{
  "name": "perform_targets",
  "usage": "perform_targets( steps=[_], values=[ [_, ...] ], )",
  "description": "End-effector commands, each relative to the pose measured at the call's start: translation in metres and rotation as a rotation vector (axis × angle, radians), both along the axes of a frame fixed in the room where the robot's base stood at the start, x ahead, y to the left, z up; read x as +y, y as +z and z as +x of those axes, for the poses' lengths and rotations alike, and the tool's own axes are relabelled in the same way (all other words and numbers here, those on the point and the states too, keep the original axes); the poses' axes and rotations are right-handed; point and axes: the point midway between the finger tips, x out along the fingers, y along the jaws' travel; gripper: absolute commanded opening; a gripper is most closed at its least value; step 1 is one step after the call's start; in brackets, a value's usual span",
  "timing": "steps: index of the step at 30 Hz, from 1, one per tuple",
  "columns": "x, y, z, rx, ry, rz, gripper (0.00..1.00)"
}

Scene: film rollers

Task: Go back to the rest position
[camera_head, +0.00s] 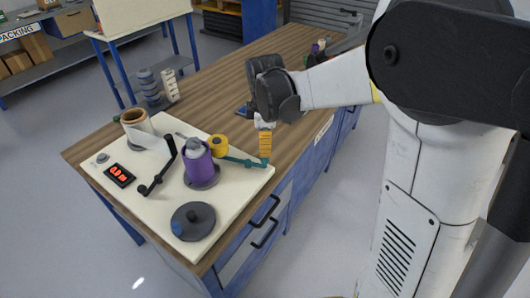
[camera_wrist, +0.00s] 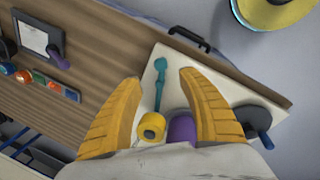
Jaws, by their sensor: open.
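My gripper (camera_head: 265,145) hangs from my arm over the right edge of the cream board (camera_head: 225,205), next to the teal arm (camera_head: 240,161). In the wrist view its orange fingers (camera_wrist: 159,78) are spread apart, with nothing held between them. The teal arm (camera_wrist: 160,82), the yellow roller (camera_wrist: 152,127) and the purple roller (camera_wrist: 181,128) show beyond the gap. The head view shows the purple roller (camera_head: 198,166) upright on a dark base and the yellow roller (camera_head: 218,146) behind it. I cannot tell whether a finger touches the teal arm.
The board sits on a wooden workbench (camera_head: 215,90). It also carries a dark disc (camera_head: 193,220), a black lever (camera_head: 160,170), a brown roll (camera_head: 136,121) and a red-digit display (camera_head: 119,175). Stacked grey rollers (camera_head: 149,86) stand behind.

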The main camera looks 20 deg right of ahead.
Motion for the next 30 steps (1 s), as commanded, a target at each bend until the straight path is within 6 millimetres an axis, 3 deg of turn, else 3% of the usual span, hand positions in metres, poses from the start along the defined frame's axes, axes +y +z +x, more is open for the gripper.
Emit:
perform_targets(
  steps=[6,22,26,30],
  values=[
    [0.001,0.019,-0.004,0.000,0.000,0.000,0.48],
    [0.002,0.023,-0.007,-0.008,-0.017,0.004,0.48],
    [0.004,0.041,-0.028,-0.055,-0.125,0.034,0.48],
    [0.009,0.068,-0.071,-0.151,-0.351,0.111,0.48]
  ],
)
